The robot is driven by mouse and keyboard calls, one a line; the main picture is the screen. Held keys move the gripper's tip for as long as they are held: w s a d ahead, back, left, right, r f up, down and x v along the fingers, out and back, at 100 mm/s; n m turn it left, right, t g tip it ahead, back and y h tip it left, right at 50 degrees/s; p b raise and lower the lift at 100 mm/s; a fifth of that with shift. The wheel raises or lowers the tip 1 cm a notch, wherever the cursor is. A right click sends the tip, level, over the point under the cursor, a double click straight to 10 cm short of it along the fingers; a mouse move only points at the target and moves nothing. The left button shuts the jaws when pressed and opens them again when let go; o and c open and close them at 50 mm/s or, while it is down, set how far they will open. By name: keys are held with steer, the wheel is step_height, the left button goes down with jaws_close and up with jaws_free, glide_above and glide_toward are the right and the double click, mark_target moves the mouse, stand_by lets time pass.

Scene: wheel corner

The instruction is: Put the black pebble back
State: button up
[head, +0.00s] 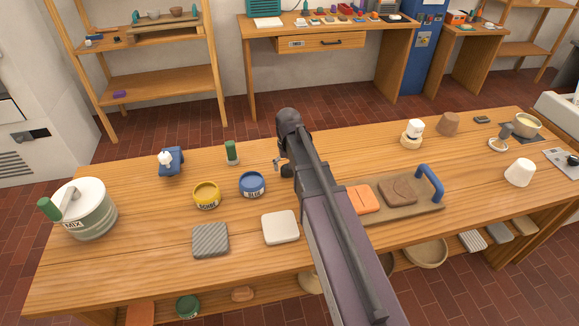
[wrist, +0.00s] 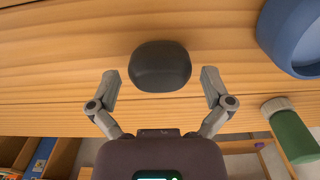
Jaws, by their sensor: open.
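The black pebble (wrist: 160,66) lies on the wooden workbench (wrist: 60,75) in the wrist view, dark, smooth and rounded. My gripper (wrist: 160,82) is open, with one finger on each side of the pebble's lower part. A gap shows between each fingertip and the pebble, and I see no contact. In the head view my gripper (head: 280,164) is low over the middle of the bench, just right of the blue pot (head: 252,184). My arm hides most of the area there, and I cannot clearly make out the pebble in that view.
A yellow pot (head: 206,195), a green-topped item (head: 232,152), a white block (head: 280,227) and a grey striped block (head: 210,240) stand left of my arm. A board with a blue handle (head: 430,183) is right of it.

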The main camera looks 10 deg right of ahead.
steer(key=shift+s+d+r+p, duration=0.1)
steer(key=shift+s+r+p, duration=0.05)
steer(key=shift+r+p, duration=1)
steer(key=shift+s+d+r+p, duration=0.1)
steer(key=shift+r+p, duration=0.8)
steer(key=shift+r, duration=0.3)
step_height(320, 180, up, 8)
steer(key=p, duration=0.8)
steer(key=shift+r, duration=0.2)
steer(key=shift+s, duration=0.1)
steer(key=s, duration=1.5)
steer(key=shift+s, duration=0.2)
